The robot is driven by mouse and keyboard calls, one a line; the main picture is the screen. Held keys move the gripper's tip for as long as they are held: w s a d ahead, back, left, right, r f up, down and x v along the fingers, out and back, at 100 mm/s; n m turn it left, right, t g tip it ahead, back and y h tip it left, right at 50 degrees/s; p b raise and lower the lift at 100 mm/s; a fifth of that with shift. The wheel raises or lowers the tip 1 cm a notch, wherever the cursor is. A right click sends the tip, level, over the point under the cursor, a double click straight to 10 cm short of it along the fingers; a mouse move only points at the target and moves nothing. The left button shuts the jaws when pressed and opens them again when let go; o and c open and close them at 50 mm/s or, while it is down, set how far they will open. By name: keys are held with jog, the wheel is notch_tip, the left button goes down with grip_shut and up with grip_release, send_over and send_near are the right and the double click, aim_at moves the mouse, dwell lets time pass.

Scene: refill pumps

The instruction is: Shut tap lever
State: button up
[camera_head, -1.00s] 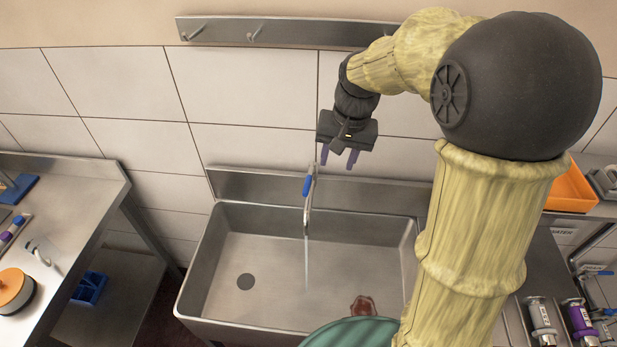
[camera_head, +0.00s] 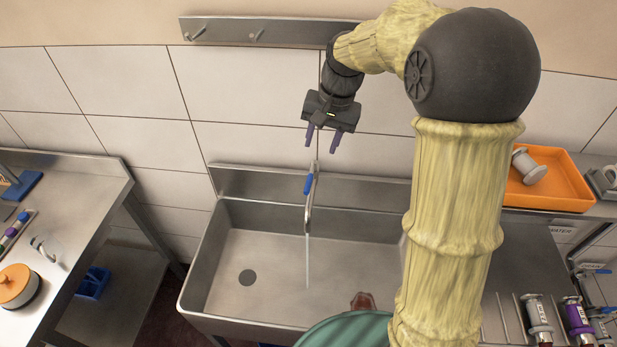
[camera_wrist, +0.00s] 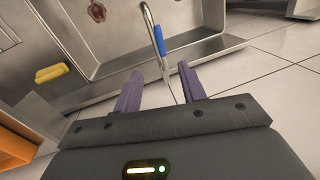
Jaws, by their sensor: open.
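The tap lever (camera_head: 308,184) is a blue handle on the steel tap (camera_head: 312,212) at the back of the sink. A thin stream of water (camera_head: 307,262) runs from the spout into the basin. My gripper (camera_head: 323,143) is open and empty, above the lever and apart from it. In the wrist view the blue lever (camera_wrist: 158,41) shows beyond and between the purple fingers (camera_wrist: 160,85), not touching them.
The steel sink (camera_head: 222,240) has a drain hole and a reddish-brown object (camera_head: 363,301) near its front. An orange tray (camera_head: 570,188) with a grey pump part stands right. A wall rail (camera_head: 300,32) with hooks is above. A yellow object (camera_wrist: 51,73) shows in the wrist view.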

aim_at(309, 182)
jog(key=a+f+p, duration=0.1)
jog(key=f, duration=0.3)
jog(key=f+p, duration=0.1)
jog(key=f, duration=0.4)
jog(key=a+f+p, duration=0.1)
jog(key=f, duration=0.3)
jog(key=shift+w+a+f, duration=0.3)
jog(key=shift+w+f, duration=0.1)
grip_shut()
